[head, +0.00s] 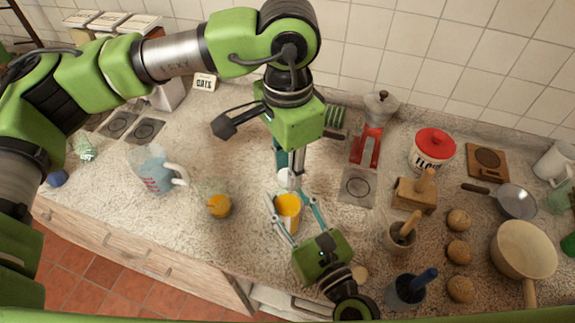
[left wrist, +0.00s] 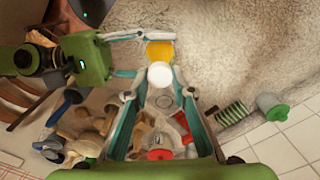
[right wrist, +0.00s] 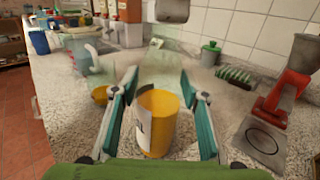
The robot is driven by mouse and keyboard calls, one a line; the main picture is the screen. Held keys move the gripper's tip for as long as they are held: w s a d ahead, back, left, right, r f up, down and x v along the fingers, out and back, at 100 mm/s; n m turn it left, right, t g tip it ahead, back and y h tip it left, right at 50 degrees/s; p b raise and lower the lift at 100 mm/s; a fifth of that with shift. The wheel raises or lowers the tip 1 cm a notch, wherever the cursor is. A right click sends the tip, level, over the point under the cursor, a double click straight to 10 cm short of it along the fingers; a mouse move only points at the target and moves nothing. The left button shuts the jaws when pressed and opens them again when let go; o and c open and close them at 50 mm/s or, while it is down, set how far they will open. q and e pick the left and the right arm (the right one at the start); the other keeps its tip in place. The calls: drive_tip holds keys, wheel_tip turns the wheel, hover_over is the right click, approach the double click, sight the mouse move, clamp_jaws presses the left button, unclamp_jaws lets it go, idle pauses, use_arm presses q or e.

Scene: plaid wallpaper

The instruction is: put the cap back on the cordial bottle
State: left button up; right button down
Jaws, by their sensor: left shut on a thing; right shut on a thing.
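The cordial bottle (head: 288,211) is yellow-orange and stands upright on the counter. It carries a white label in the right wrist view (right wrist: 158,122). My right gripper (head: 289,201) is shut on it, one finger on each side. My left gripper (left wrist: 160,78) is shut on the white cap (left wrist: 160,73), which also shows in the head view (head: 285,176). In the head view the cap appears just behind the bottle's yellow body, below my left wrist. The bottle's clear neck is hard to make out, so I cannot tell whether the cap touches it.
A red stand (head: 366,147), a wooden block (head: 413,194), a utensil pot (head: 400,238) and several buns (head: 458,250) are on the right. Bare counter lies in front of the glass.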

use_arm(q)
drive_tip(key=m, duration=0.3)
drive_tip(key=shift+m, duration=0.4)
drive_tip(key=o, duration=0.7)
drive_tip(key=shift+r, duration=2.25)
drive_tip(key=shift+c, duration=0.7)
